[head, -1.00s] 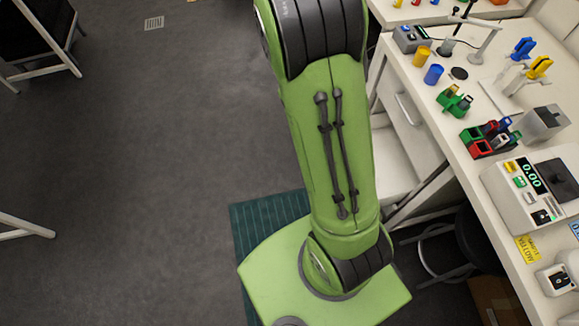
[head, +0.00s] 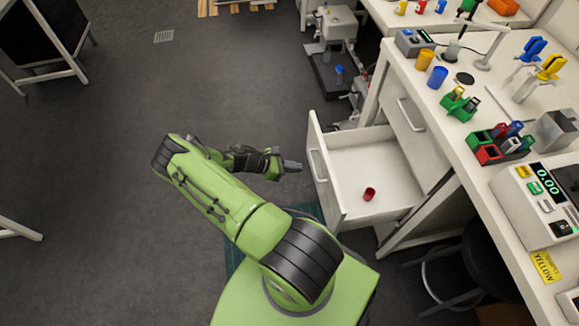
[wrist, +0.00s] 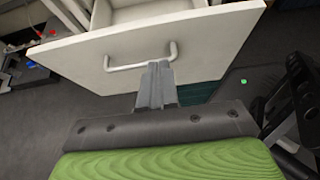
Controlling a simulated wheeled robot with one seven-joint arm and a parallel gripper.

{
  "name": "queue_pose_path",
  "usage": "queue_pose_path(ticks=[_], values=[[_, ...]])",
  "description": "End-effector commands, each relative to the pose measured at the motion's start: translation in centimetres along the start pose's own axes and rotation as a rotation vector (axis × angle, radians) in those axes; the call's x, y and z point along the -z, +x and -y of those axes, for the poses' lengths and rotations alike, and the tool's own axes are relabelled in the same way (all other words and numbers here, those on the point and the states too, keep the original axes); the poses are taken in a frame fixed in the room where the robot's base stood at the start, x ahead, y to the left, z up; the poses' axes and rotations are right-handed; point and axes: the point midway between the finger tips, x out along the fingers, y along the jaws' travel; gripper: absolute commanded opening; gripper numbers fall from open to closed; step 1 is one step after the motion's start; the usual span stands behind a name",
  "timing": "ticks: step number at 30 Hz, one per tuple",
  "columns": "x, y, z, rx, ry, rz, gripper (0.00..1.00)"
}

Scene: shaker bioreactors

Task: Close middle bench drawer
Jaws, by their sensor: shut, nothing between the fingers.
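The open bench drawer (head: 345,150) is pulled well out of the white bench, below a shut upper drawer. It is white with a metal bar handle (head: 318,165) on its front and a small red cup (head: 369,194) inside. My gripper (head: 297,166) is shut and empty, just in front of the drawer front near the handle. In the wrist view the gripper fingers (wrist: 157,72) point at the drawer front (wrist: 200,45) and overlap the handle (wrist: 118,67). I cannot tell whether they touch it.
A shut drawer (head: 410,118) sits above the open one. The bench top (head: 455,135) carries vials, tube racks and a balance (head: 545,195). A black stool (head: 480,260) stands under the bench.

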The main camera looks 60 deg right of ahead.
Motion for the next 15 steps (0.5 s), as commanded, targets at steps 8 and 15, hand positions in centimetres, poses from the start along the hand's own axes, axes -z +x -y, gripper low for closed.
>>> queue_pose_path(ticks=[8,15], values=[[-0.1,6.2,0.1,0.004,0.002,0.0,0.0],[-1.8,8.8,0.1,0.003,0.001,-0.001,0.0]])
